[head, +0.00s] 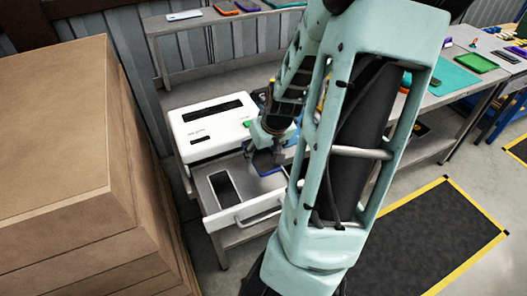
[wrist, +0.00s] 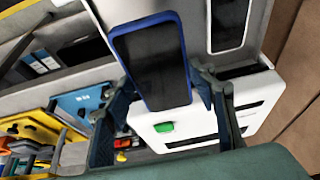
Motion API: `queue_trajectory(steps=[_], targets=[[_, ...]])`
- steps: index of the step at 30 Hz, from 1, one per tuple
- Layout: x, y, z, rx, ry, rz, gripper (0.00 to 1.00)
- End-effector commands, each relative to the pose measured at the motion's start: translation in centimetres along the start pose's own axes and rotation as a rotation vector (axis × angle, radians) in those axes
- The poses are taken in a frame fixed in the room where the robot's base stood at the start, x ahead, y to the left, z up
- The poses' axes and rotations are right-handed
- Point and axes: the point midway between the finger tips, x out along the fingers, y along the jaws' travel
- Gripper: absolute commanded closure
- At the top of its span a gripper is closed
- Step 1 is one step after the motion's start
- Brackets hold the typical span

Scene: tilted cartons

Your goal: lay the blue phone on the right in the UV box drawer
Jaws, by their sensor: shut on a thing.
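The blue phone (wrist: 152,62) has a dark screen and a blue rim. My gripper (wrist: 160,88) is shut on it, with one finger at each long side. In the head view my gripper (head: 264,158) and the blue phone (head: 270,171) are over the right part of the open UV box drawer (head: 212,220). I cannot tell whether the phone touches the drawer floor. The white UV box (head: 207,122) has a dark top window and a green button. My arm hides the drawer's right end in the head view.
A light-rimmed phone (head: 224,187) lies in the left part of the drawer; it also shows in the wrist view (wrist: 229,24). Stacked cartons (head: 60,140) stand close at left. A shelf behind holds several phones. A teal mat (head: 452,77) lies on the bench at right.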

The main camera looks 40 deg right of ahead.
Motion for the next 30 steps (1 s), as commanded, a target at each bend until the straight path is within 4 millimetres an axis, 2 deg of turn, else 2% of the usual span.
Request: queue_trajectory(steps=[8,30], targets=[[1.1,0.5,0.6,0.003,0.0,0.002,0.78],[6.9,0.6,3.0,0.003,0.002,0.004,0.78]])
